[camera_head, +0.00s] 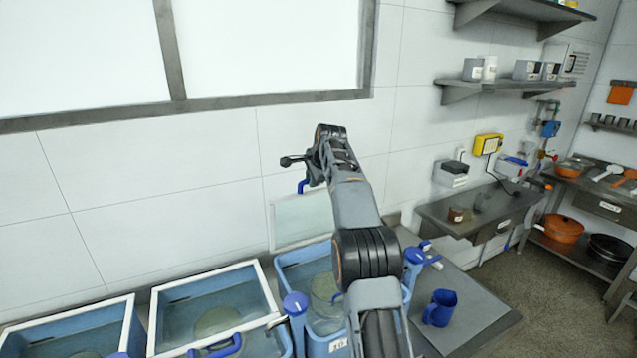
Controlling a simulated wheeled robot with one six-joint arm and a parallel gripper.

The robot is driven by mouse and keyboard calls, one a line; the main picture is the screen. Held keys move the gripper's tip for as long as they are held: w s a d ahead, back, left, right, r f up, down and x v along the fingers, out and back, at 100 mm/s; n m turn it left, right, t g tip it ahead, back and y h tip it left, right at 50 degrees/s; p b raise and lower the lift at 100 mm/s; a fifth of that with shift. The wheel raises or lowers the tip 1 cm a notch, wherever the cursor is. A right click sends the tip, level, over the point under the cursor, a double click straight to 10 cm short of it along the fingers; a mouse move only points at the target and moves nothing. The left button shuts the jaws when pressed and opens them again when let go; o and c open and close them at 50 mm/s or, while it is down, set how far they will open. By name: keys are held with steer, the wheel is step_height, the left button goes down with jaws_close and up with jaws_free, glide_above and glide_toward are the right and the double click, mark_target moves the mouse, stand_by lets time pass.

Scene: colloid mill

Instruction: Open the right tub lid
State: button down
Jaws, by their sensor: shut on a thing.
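The right tub (292,262) is a blue tub at the lower middle, partly hidden behind my arm. Its lid (300,222), a pale clear panel with a light frame, stands raised and nearly upright at the tub's back, close to the wall. A blue handle (303,186) shows at the lid's top edge. My gripper (309,178) is at this handle and shut on it; the fingertips are small and partly hidden by my wrist. Inside the open tub a round pale shape (325,292) shows.
The middle tub (283,342) and left tub (133,335) stand to the left, with white-framed clear covers lying flat. A blue jug (440,307) stands on the grey tabletop (478,316) at right. Blue-topped parts (295,303) flank the right tub. The tiled wall is close behind.

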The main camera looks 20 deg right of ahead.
steer(key=shift+w+f, duration=0.1)
steer(key=shift+w, duration=0.25)
steer(key=c, duration=1.1)
jaws_free()
steer(key=shift+o, duration=0.2)
steer(key=v, duration=1.4)
